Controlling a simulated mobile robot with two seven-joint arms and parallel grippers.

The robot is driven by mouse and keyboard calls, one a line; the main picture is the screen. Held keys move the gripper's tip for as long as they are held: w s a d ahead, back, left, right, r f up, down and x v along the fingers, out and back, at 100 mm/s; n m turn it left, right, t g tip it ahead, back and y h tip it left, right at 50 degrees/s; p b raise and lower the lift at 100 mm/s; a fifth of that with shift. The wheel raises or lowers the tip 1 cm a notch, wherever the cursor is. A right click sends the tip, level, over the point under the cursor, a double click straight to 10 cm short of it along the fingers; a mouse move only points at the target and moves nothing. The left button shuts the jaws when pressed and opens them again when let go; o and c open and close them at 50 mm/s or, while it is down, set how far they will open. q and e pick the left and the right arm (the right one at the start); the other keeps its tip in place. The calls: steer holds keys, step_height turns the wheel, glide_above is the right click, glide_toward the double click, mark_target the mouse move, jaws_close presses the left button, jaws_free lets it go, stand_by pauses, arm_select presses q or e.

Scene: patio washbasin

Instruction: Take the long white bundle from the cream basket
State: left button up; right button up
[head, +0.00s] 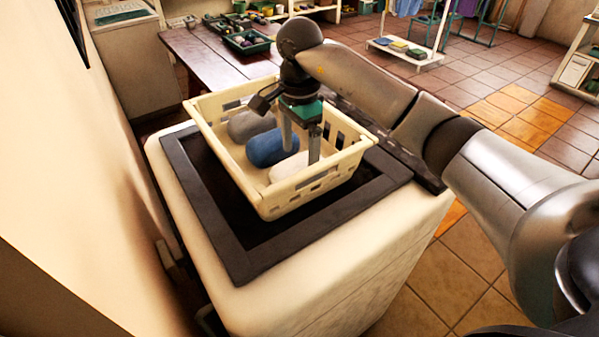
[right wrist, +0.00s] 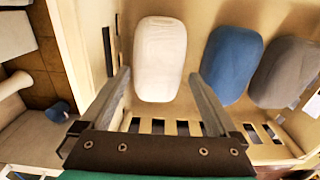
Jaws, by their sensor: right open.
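The cream basket (head: 268,208) stands on the dark-framed top of a white washbasin block. In it lie a grey bundle (head: 250,126), a blue bundle (head: 272,147) and the long white bundle (head: 289,168), side by side. The white bundle (right wrist: 160,60) shows whole in the right wrist view, next to the blue bundle (right wrist: 231,62) and the grey bundle (right wrist: 286,72). My right gripper (head: 300,155) points down into the basket, open and empty. In the right wrist view its fingers (right wrist: 162,82) are spread to either side of the white bundle's near end. My left gripper is not in view.
The basket's slotted walls rise around the bundles. A wall (head: 70,170) runs close on the left. Behind stands a brown table (head: 205,58) with a green tray (head: 248,41). The tiled floor (head: 470,262) at the right is open.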

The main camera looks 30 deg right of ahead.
mark_target(299, 162)
step_height(299, 162, down, 5)
steer(key=shift+s+a+f, duration=0.1)
stand_by(0.3)
steer(key=c, duration=1.2)
steer(key=shift+o, duration=0.2)
